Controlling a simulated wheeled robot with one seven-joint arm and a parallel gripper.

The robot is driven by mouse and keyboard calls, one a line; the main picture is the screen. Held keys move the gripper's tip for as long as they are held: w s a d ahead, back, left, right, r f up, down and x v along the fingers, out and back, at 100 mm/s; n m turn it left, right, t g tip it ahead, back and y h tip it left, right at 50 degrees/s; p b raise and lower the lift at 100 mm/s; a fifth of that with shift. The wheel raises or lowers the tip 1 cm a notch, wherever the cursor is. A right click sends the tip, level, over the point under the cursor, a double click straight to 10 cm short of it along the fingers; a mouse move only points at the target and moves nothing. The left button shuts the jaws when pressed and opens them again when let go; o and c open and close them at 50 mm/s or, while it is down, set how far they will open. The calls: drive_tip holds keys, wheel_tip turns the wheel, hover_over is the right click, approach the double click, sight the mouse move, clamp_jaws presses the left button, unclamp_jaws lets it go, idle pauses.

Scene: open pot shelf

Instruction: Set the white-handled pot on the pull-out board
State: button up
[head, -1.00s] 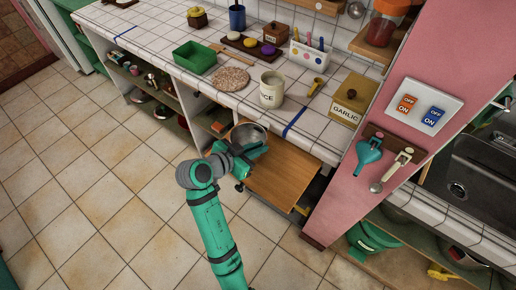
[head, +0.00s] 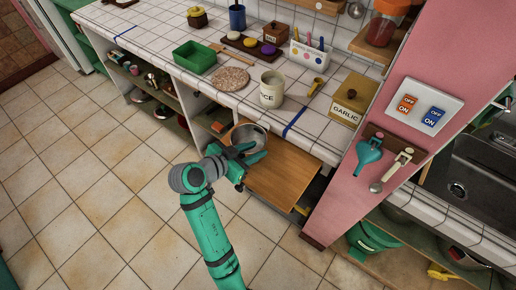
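The pull-out board (head: 284,178) is a brown wooden panel sticking out from under the tiled counter. A metal pot (head: 247,133) with a round open top is at the board's left end, by the counter front. It looks upright and seems to rest on the board, though its base is hidden. My gripper (head: 252,152) is just in front of the pot, on the near side. Its two teal fingers are spread apart with a gap between them. The pot's handle is hidden or too small to make out.
The white tiled counter (head: 222,92) overhangs the board and holds a cream canister (head: 271,92), a green tray (head: 195,57) and a garlic box (head: 349,98). Open shelves are to the left. A pink wall (head: 345,190) stands right of the board. The floor in front is clear.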

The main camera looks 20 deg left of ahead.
drive_tip(key=v, duration=0.9)
drive_tip(key=shift+s+a+r, duration=0.2)
drive_tip(key=shift+s, duration=0.1)
